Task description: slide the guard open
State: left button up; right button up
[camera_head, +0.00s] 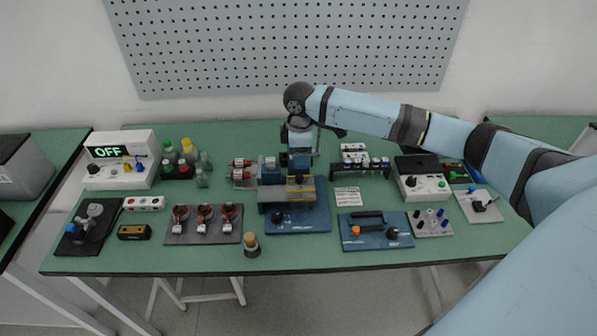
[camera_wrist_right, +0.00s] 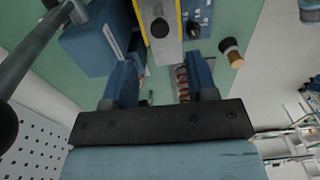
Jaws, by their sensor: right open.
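The test machine stands mid-table on a blue base (camera_head: 298,221), with a blue housing (camera_head: 270,173) on its left. What looks like the guard is a grey panel with a yellow edge (camera_head: 300,190) at its front. In the right wrist view the guard (camera_wrist_right: 158,8) has a dark round knob (camera_wrist_right: 160,27). My right gripper (camera_head: 300,160) points down over the machine from behind. Its open fingers (camera_wrist_right: 160,78) are empty, and the knob lies beyond the fingertips. Copper windings (camera_wrist_right: 182,82) show near one finger. My left gripper is out of view.
A mat with several copper-wound stators (camera_head: 204,225) lies left of the machine, with a wooden-handled item (camera_head: 251,245) near the front edge. A blue plate with a black handle (camera_head: 376,230) lies to the right. A box reading OFF (camera_head: 120,165) stands far left.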

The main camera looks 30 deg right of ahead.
aim_at(299, 176)
notch_tip(299, 176, down, 7)
jog(key=shift+f, duration=0.15)
jog(key=shift+w+a, duration=0.1)
grip_shut()
